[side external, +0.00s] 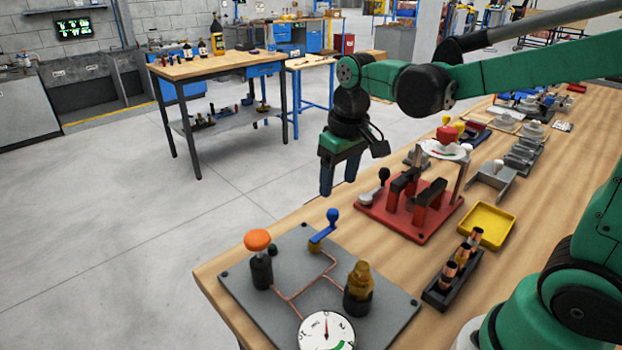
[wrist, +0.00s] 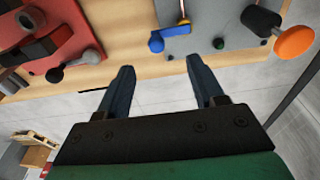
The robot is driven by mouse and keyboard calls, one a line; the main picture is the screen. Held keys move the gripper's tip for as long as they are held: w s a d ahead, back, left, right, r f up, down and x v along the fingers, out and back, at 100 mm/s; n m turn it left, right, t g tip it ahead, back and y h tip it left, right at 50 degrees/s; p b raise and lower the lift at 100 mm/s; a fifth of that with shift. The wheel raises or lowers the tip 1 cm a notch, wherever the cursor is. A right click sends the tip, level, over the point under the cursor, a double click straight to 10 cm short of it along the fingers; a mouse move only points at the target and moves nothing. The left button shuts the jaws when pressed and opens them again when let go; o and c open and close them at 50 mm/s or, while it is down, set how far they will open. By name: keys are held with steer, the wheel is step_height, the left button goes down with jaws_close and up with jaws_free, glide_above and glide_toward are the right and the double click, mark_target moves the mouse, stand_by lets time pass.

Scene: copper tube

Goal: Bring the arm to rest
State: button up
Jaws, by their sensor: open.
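My gripper (side external: 338,180) hangs below my green arm, fingers pointing down, in the side external view. It is just past the long edge of the wooden workbench (side external: 235,264), between the grey plate and the red fixture. In the wrist view, its two dark blue fingers (wrist: 161,85) stand apart with nothing between them. The gripper is open and empty. The copper tube (side external: 300,291) runs in a branched line on the grey plate (side external: 355,262), between an orange-topped part (side external: 258,258) and a brass fitting (side external: 360,283).
The red fixture (side external: 408,208), a yellow tray (side external: 487,225) and a black rack with copper pieces (side external: 452,278) are to the right. Open floor (side external: 120,240) lies left of the bench.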

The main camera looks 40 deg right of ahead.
steer(key=s+a+t, duration=0.2)
steer(key=s+t, duration=0.3)
steer(key=shift+s+a+r+t, duration=0.15)
steer(key=shift+s+r+t, duration=0.15)
steer(key=shift+s+t, duration=0.1)
